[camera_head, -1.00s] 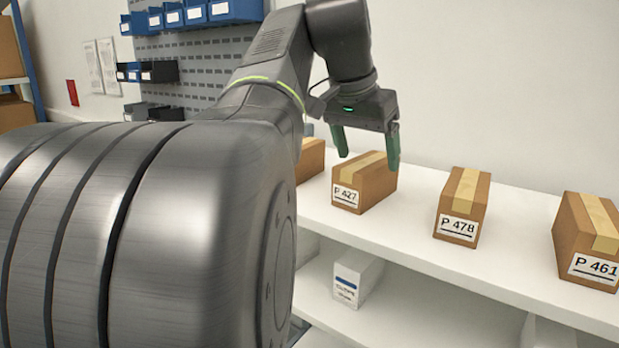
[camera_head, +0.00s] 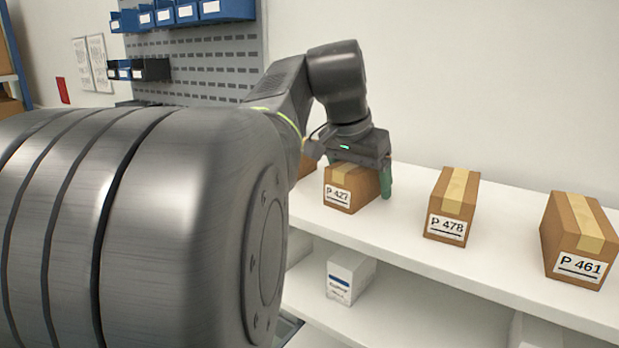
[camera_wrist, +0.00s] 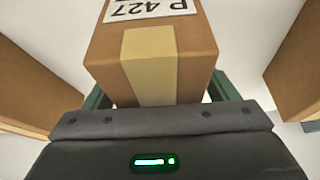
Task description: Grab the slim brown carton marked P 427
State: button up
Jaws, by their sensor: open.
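The slim brown carton marked P 427 (camera_head: 340,195) stands upright on the white upper shelf, its label facing front and pale tape along its top. It also shows in the wrist view (camera_wrist: 195,55), its label at the top edge. My gripper (camera_head: 358,180) is lowered over the carton. In the head view its right green finger stands beside the carton's right side; the other finger is hidden. In the wrist view my gripper (camera_wrist: 168,92) is open, with one green finger on each side of the carton. A small gap shows at the right finger; contact on the left cannot be told.
The carton P 478 (camera_head: 451,207) stands to the right, and the carton P 461 (camera_head: 577,240) further right. Another brown carton (camera_head: 306,166) is partly hidden at left. A white box (camera_head: 349,277) sits on the lower shelf. Bare shelf (camera_head: 400,210) lies between P 427 and P 478.

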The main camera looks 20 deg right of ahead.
jog(key=shift+f, duration=0.2)
jog(key=shift+c, duration=0.2)
jog(key=c, duration=1.1)
jog(key=shift+r, duration=0.1)
